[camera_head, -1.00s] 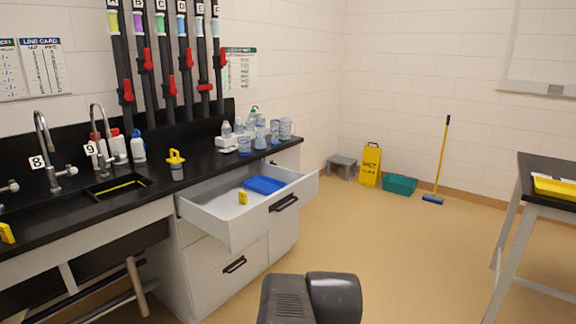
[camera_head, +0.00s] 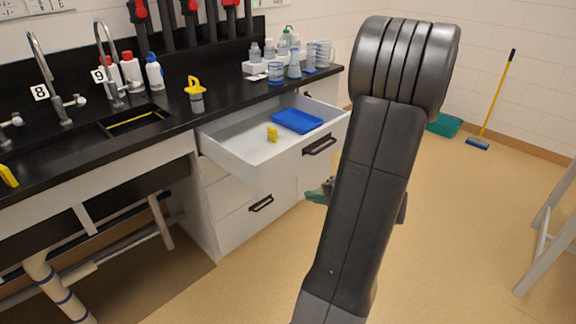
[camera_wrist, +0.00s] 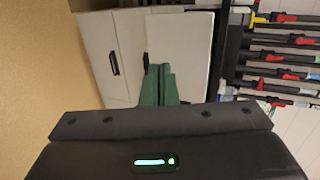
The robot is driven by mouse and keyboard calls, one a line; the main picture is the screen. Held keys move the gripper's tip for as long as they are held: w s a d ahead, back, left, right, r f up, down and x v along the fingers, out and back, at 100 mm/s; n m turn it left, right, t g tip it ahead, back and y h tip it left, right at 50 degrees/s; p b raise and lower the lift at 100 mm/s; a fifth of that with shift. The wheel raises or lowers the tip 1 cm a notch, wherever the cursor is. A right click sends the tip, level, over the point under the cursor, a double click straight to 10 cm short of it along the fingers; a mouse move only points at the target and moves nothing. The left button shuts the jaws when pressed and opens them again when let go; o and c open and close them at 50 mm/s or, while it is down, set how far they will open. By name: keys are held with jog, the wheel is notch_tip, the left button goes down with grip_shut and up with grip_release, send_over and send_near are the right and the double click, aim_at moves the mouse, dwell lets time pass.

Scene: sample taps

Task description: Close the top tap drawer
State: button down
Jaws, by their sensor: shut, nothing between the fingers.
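The top drawer (camera_head: 245,160) under the black counter is pulled well out. Its white front has a black bar handle (camera_head: 320,145). A blue tray (camera_head: 298,120) and a small yellow block (camera_head: 272,134) lie inside it. My gripper's green fingers (camera_head: 318,194) show in the head view beside my arm, to the lower right of the drawer, partly hidden by the arm. In the wrist view the fingers (camera_wrist: 158,84) are together and empty. They overlap a white panel (camera_wrist: 190,55) that looks like the drawer front. Contact cannot be told.
A shut lower drawer (camera_head: 240,208) with a black handle (camera_head: 261,204) is beneath. Bottles (camera_head: 153,72), a yellow-topped container (camera_head: 196,95) and cups (camera_head: 294,68) stand on the counter (camera_head: 225,110). The floor (camera_head: 470,225) at right is mostly clear.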

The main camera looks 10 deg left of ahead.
jog(key=w+d+t, duration=0.1)
jog(key=w, duration=0.3)
send_near(277, 174)
jog(key=shift+m, duration=0.4)
jog(key=p+x, duration=0.1)
jog(key=x, duration=0.5)
jog(key=shift+a, duration=0.25)
jog(key=shift+w, duration=0.1)
